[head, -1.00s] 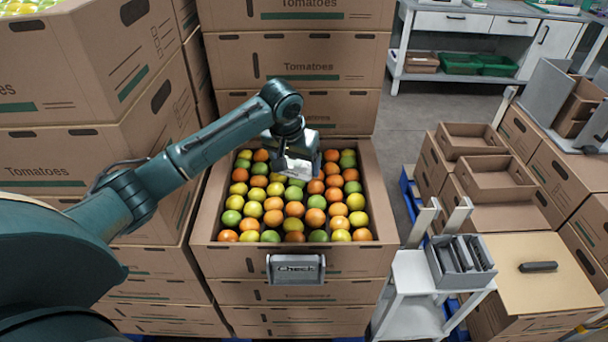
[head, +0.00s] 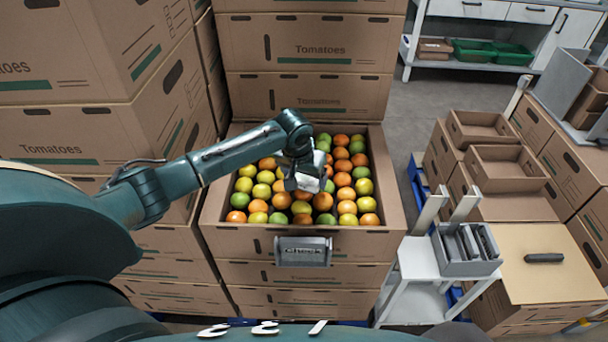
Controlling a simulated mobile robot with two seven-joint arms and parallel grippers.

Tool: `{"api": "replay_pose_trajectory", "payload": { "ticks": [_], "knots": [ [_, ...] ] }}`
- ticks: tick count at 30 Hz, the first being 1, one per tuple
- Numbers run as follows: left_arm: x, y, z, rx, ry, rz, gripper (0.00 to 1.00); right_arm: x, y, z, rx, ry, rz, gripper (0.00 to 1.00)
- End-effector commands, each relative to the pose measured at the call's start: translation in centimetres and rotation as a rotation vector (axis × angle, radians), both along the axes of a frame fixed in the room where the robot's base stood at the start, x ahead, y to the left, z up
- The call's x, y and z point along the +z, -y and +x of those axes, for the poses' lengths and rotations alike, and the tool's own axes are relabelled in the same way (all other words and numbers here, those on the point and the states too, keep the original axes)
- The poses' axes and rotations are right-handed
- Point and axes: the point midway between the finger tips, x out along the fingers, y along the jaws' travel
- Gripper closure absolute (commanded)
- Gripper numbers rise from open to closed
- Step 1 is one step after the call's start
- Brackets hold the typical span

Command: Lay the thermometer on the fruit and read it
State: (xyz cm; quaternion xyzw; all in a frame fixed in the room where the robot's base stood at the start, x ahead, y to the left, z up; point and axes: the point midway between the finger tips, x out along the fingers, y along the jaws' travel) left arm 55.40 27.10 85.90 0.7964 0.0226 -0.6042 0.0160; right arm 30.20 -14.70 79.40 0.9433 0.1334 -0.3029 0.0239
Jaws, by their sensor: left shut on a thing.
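My left gripper (head: 306,186) is over the near middle of the fruit, pointing down. It is shut on a small pale thing, likely the thermometer, mostly hidden by the gripper. I cannot tell whether it touches the fruit, and no reading can be made out. My right gripper is not in view.
A grey "Check" holder (head: 303,251) hangs on the carton's front. Closed tomato cartons (head: 100,140) stack high at left and behind (head: 318,52). At right are a white stand (head: 414,258), a grey bin (head: 466,262), a dark bar (head: 543,258) and empty boxes (head: 505,168).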

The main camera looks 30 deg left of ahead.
Motion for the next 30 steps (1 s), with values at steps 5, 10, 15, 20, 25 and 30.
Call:
{"api": "replay_pose_trajectory", "payload": {
  "ticks": [5, 10, 15, 20, 25, 30],
  "knots": [
    [-0.2, 0.0, 0.0, 0.001, 0.000, 0.000, 0.13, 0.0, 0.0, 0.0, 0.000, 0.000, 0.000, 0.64],
    [-0.2, 0.0, 0.0, 0.001, -0.001, 0.000, 0.00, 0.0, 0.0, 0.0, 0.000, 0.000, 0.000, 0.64],
    [-0.2, 0.0, 0.0, 0.000, 0.000, 0.000, 0.00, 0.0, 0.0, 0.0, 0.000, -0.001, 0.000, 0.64],
    [0.6, 0.0, -0.1, 0.000, 0.000, -0.001, 0.00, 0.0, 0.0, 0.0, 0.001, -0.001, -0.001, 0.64],
    [3.5, 0.0, -0.9, -0.001, 0.003, -0.001, 0.00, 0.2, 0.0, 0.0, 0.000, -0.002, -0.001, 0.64],
    [7.2, 0.1, -1.9, -0.001, 0.003, -0.002, 0.00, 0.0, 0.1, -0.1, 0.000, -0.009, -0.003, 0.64]
  ]
}}
